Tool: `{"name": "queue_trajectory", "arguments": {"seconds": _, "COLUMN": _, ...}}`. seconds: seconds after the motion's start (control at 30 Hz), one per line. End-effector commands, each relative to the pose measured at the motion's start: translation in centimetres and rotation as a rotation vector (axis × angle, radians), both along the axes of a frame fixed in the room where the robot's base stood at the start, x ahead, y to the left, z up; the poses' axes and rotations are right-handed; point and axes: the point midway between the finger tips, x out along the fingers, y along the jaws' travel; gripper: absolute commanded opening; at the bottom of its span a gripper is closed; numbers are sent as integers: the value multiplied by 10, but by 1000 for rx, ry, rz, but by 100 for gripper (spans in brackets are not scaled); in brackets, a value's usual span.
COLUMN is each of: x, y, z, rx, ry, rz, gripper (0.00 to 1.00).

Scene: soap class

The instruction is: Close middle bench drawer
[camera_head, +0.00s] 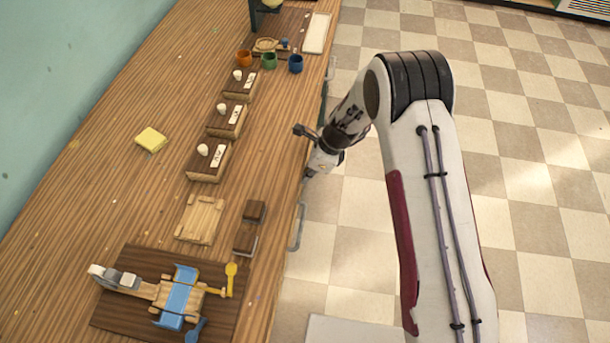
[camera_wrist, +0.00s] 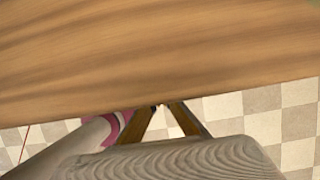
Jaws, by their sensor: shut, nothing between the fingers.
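The wooden bench (camera_head: 120,120) runs from the lower left to the top of the head view, and its drawer side faces the tiled floor. A grey loop handle (camera_head: 297,228) sticks out from this side below my gripper (camera_head: 308,174), and another handle (camera_head: 331,68) shows farther up. My gripper is at the bench's edge between them. The middle drawer is not clearly seen; I cannot tell how far it is out. In the wrist view, the fingers of my gripper (camera_wrist: 160,105) meet at the tips, empty, by the edge of a wooden surface (camera_wrist: 160,55). Contact is unclear.
On the bench stand several soap stations (camera_head: 208,160), cups (camera_head: 269,61), a wooden board (camera_head: 201,219), dark blocks (camera_head: 245,239), a yellow pad (camera_head: 151,140) and a dark mat (camera_head: 112,315) with a cutting tool. The checkered floor (camera_head: 540,150) to the right is clear.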

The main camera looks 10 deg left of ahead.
Motion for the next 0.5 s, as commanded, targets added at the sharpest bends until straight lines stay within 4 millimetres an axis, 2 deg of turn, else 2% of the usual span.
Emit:
{"name": "queue_trajectory", "arguments": {"seconds": 0.3, "x": 1, "y": -41, "z": 1, "rx": -3, "ry": 1, "rz": -7, "gripper": 0}}
{"name": "queue_trajectory", "arguments": {"seconds": 0.5, "x": 1, "y": -49, "z": 27, "rx": -4, "ry": -2, "rz": -5, "gripper": 0}}
